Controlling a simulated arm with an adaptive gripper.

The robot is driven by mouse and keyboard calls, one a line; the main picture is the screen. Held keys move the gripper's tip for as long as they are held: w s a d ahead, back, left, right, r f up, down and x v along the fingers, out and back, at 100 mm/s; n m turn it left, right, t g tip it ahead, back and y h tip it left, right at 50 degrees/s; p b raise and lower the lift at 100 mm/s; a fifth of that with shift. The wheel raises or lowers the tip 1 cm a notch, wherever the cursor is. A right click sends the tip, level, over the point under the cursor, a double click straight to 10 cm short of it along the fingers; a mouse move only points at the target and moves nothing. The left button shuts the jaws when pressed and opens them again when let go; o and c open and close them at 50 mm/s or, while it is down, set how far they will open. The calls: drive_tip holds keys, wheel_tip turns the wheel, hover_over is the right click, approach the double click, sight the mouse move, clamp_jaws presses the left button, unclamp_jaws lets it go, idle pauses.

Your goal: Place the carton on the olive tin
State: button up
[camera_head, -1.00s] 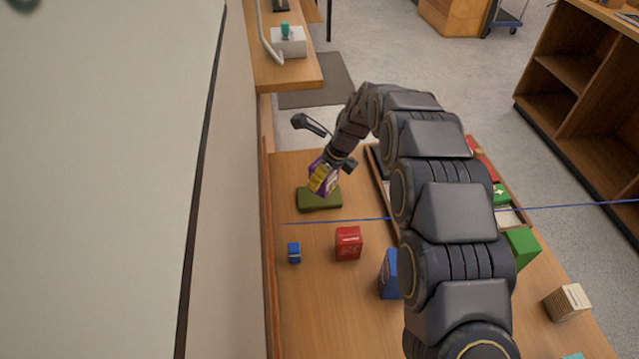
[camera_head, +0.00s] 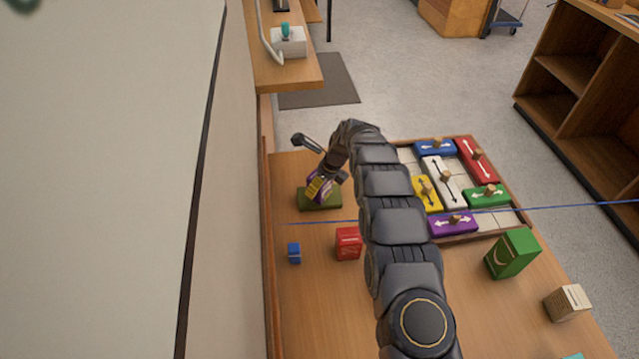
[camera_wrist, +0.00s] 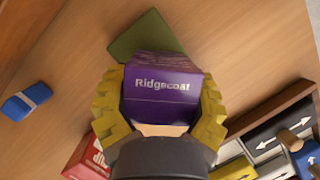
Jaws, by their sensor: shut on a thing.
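The purple carton (camera_wrist: 160,75), lettered "Ridgecoat", is held between the yellow fingers of my gripper (camera_head: 319,187). In the wrist view my gripper (camera_wrist: 161,98) has one finger on each side of the carton. The flat olive tin (camera_head: 305,203) lies on the table near its far left end. In the wrist view the tin (camera_wrist: 128,42) shows beyond the carton, partly covered by it. The carton is over or on the tin; I cannot tell whether they touch. My gripper hides much of the carton in the head view.
A sliding-block puzzle tray (camera_head: 512,205) lies to the right. A green box (camera_head: 512,252) and a beige box (camera_head: 567,302) stand at the right. A wall runs along the left.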

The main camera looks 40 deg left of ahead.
drive_tip(key=shift+f, duration=0.15)
drive_tip(key=o, duration=1.2)
drive_tip(key=v, duration=1.2)
drive_tip(key=shift+r, duration=0.2)
